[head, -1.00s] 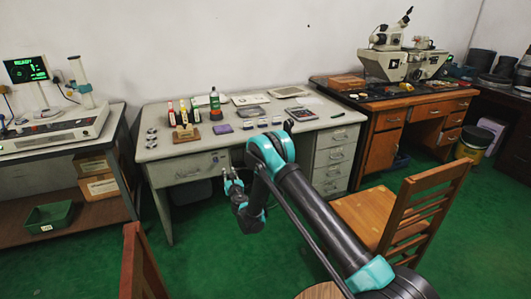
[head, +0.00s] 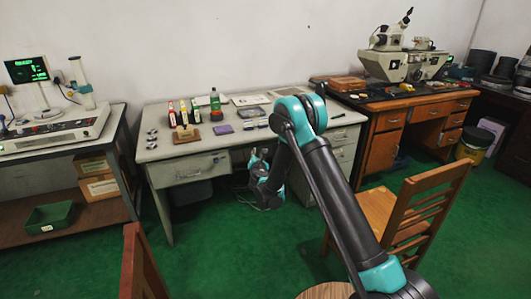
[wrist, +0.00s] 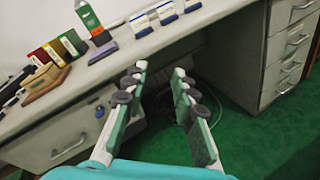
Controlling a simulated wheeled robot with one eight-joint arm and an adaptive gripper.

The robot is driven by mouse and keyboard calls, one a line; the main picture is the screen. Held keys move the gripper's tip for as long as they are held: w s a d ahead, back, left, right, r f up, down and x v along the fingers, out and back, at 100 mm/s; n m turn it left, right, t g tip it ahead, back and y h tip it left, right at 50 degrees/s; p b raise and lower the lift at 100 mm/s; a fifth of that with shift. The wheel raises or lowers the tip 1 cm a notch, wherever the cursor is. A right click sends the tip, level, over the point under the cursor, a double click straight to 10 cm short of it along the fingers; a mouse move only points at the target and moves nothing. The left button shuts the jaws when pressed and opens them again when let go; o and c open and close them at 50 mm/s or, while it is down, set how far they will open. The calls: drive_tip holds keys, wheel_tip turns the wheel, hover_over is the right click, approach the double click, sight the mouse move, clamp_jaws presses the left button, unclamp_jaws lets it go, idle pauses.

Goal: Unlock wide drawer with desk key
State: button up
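The wide drawer (head: 188,170) is in the front of the grey desk (head: 160,151), at its left, and looks shut. In the wrist view the drawer (wrist: 55,143) is at the lower left, with a bar handle and a small round lock (wrist: 99,111) near its right end. I cannot make out the desk key; whether anything sits in the lock is too small to tell. My gripper (head: 262,155) is right of the drawer, in front of the desk's knee space. In the wrist view my gripper (wrist: 158,72) has its fingers apart with nothing between them.
Bottles, small boxes and a purple block stand on the desk top. A drawer stack (wrist: 287,50) is right of the knee space. A wooden chair (head: 415,210) stands at the right, and a bench (head: 118,115) at the left.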

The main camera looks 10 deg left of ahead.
drive_tip(key=shift+w+d+r+m+h, duration=0.1)
drive_tip(key=shift+d+r+m+h, duration=0.2)
drive_tip(key=shift+d, duration=0.35)
drive_tip(key=shift+s+d+r+m+h, duration=0.1)
drive_tip(key=shift+d+r+m, duration=0.3)
drive_tip(key=shift+d, duration=0.2)
drive_tip(key=shift+w+d+r+m+h, duration=0.1)
drive_tip(key=shift+d+r+m+h, duration=0.2)
drive_tip(key=shift+d, duration=0.35)
